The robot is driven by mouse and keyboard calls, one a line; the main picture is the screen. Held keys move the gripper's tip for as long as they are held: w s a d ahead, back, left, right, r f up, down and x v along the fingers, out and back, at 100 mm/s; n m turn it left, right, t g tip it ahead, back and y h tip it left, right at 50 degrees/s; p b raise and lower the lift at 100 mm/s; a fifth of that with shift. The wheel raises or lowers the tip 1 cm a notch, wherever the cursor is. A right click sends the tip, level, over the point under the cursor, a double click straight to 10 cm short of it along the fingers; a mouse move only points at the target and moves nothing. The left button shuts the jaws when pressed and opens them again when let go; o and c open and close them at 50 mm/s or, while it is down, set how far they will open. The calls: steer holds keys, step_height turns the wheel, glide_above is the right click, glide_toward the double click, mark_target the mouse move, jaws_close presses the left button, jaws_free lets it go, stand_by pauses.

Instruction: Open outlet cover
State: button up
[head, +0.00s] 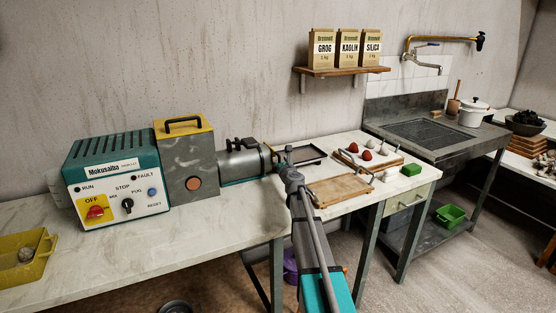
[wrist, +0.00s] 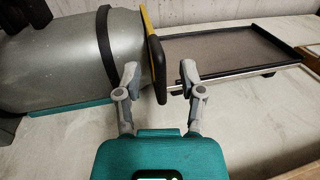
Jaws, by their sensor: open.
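The outlet cover (wrist: 147,22) closes the right end of the grey machine barrel (wrist: 70,60); its yellow edge and black handle (wrist: 158,70) show in the wrist view. My gripper (wrist: 160,68) is open, with one fingertip on each side of the black handle. The left finger overlaps the barrel end in the picture; I cannot tell whether either finger touches anything. In the head view my gripper (head: 283,155) is at the barrel's right end and mostly hides the cover.
The teal control box (head: 113,178) and grey housing (head: 187,165) stand left of the barrel on the bench. A dark-rimmed tray (wrist: 225,45) lies just right of the cover. A wooden board (head: 340,189) lies nearer the bench's front edge.

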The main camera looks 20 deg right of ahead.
steer(key=shift+w+d, duration=0.15)
steer(key=shift+w, duration=0.85)
jaws_close()
